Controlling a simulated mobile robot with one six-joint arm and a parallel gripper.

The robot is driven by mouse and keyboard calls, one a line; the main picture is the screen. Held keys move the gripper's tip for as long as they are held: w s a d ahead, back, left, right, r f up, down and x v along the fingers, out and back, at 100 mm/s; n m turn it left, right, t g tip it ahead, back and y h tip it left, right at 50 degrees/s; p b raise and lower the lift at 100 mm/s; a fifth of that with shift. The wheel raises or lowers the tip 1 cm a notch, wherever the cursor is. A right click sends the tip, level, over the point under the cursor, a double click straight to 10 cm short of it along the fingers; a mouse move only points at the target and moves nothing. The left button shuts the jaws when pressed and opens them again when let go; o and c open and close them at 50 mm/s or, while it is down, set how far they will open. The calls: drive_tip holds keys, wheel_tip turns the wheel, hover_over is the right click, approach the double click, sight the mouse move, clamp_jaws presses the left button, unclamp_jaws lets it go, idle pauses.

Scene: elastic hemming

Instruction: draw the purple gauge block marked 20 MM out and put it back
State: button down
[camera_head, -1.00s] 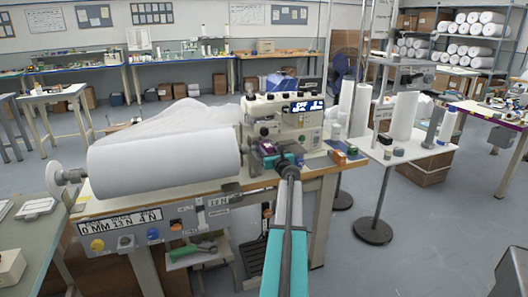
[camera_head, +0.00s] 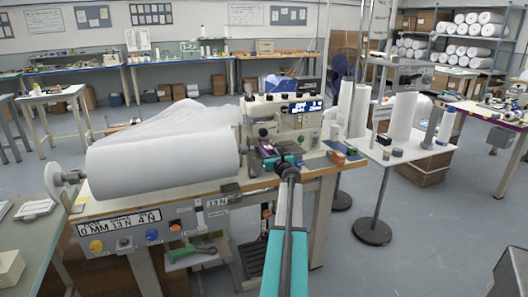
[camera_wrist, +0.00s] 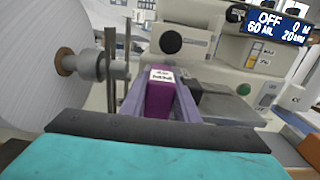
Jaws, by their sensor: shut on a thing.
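The purple gauge block (camera_wrist: 160,98) stands between the two fingers of my gripper (camera_wrist: 160,108) in the wrist view, with a white label on its top whose text is too small to read surely. The fingers are shut on its sides. In the head view my gripper (camera_head: 270,157) is at the front of the sewing machine (camera_head: 284,115), and the purple block (camera_head: 264,143) shows as a small patch there. The block's lower end is hidden, so I cannot tell whether it still sits in a slot.
A large white fabric roll (camera_head: 162,163) lies left of my gripper; its metal spindle end (camera_wrist: 85,66) is close in the wrist view. A dark block (camera_wrist: 190,88) is just right of the held block. Small boxes (camera_head: 345,153) stand on the table's right end.

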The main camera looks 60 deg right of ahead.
drive_tip(key=v, duration=1)
idle(2.1)
idle(0.6)
